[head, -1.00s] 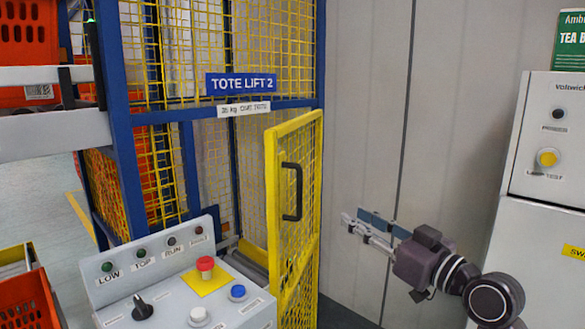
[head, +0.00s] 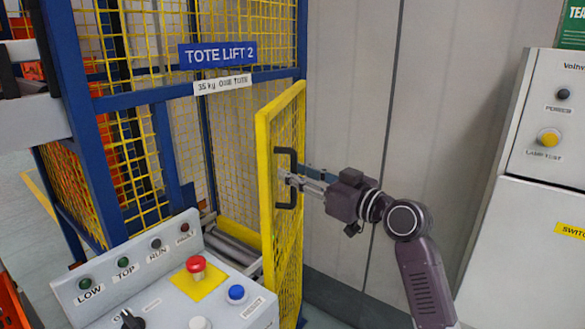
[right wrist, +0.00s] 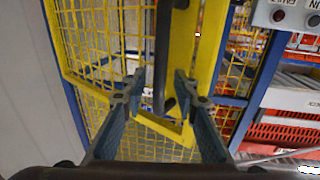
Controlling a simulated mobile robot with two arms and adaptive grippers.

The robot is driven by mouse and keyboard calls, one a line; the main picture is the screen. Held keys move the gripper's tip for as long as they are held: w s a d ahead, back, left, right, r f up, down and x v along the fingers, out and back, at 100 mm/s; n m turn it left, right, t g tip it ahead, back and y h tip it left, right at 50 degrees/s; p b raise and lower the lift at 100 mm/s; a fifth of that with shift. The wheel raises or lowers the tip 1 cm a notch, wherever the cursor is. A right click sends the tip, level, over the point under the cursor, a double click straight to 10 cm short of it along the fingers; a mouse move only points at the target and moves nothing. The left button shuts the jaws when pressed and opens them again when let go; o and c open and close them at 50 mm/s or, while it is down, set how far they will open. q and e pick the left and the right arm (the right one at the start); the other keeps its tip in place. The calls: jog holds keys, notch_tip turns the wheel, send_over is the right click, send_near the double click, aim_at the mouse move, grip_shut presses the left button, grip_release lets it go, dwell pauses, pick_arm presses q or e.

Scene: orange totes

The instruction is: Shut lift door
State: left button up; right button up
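The lift door (head: 290,115) is a yellow frame with yellow mesh. It stands swung open on the right side of the blue-framed tote lift (head: 165,92). Its black handle (head: 286,152) is upright on the door's face. My right gripper (head: 290,180) is at the lower part of the handle in the head view. In the right wrist view, the two fingers of my right gripper (right wrist: 157,88) are spread, one on each side of the dark handle bar (right wrist: 163,50). Whether either finger touches the bar is not clear. My left gripper is not in view.
A grey control panel (head: 150,292) with a red button (head: 195,265) and a blue button (head: 236,292) stands in front of the lift. A plain grey wall (head: 350,80) is behind my right arm. A white cabinet (head: 530,230) stands at the right.

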jog(key=shift+w+a, duration=0.35)
jog(key=shift+a, duration=0.05)
jog(key=shift+d, duration=0.1)
jog(key=shift+c, duration=0.3)
grip_shut()
